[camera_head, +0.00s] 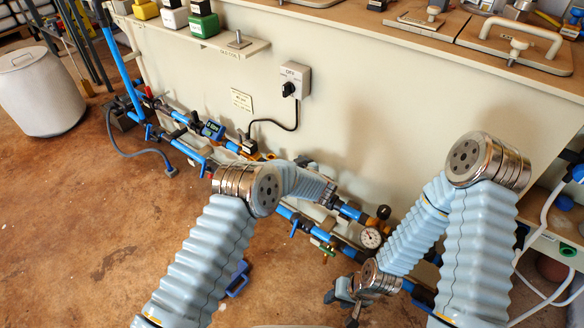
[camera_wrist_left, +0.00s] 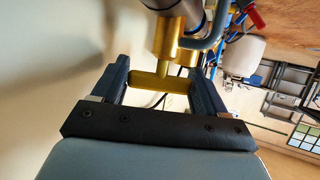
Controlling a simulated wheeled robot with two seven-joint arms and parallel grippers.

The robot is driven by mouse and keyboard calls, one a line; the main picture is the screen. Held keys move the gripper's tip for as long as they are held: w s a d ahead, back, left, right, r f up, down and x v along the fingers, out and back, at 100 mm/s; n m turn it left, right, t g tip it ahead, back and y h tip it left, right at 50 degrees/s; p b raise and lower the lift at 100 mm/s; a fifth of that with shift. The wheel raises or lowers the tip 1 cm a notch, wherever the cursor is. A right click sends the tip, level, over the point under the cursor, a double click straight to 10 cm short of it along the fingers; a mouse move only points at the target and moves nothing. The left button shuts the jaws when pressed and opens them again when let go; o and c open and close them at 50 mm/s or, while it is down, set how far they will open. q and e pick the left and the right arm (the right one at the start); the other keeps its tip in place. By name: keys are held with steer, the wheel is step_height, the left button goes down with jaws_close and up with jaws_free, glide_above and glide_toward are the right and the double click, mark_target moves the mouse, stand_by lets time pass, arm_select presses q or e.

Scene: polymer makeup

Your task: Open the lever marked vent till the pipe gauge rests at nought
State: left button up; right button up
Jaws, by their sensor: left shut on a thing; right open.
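In the left wrist view, my left gripper (camera_wrist_left: 161,70) is shut on a brass T-shaped handle (camera_wrist_left: 160,83), with one finger at each end of its crossbar. A brass body joins it to the pipework. In the head view my left forearm hides that handle, and I cannot read a vent mark. The round white pipe gauge (camera_head: 371,238) sits on the pipe run right of centre; its needle is too small to read. A green lever (camera_head: 323,249) is on the pipe near it. My right gripper (camera_head: 344,292) is open and empty, low in front of the pipes.
Blue and grey pipes (camera_head: 283,211) run along the foot of the beige cabinet wall (camera_head: 350,130). A white drum (camera_head: 40,95) stands far left. The brown floor (camera_head: 110,235) at left is clear.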

arm_select(q)
steer(key=shift+n+g+y+b, duration=0.3)
steer(key=shift+n+g+y, duration=0.1)
steer(key=shift+n+y, duration=0.1)
steer(key=o, duration=1)
steer(key=shift+r, duration=0.5)
steer(key=r, duration=0.3)
steer(key=shift+s+r+p, duration=0.2)
steer(key=shift+s+p, duration=0.1)
steer(key=shift+s, duration=0.05)
steer(key=s+r, duration=0.3)
steer(key=s, duration=0.1)
steer(key=s+r, duration=0.2)
steer(key=s, duration=0.3)
steer(key=s+r+p, duration=0.1)
steer(key=s+r, duration=0.2)
steer(key=s, duration=0.1)
steer(key=shift+s+r, duration=0.15)
steer(key=shift+r, duration=0.15)
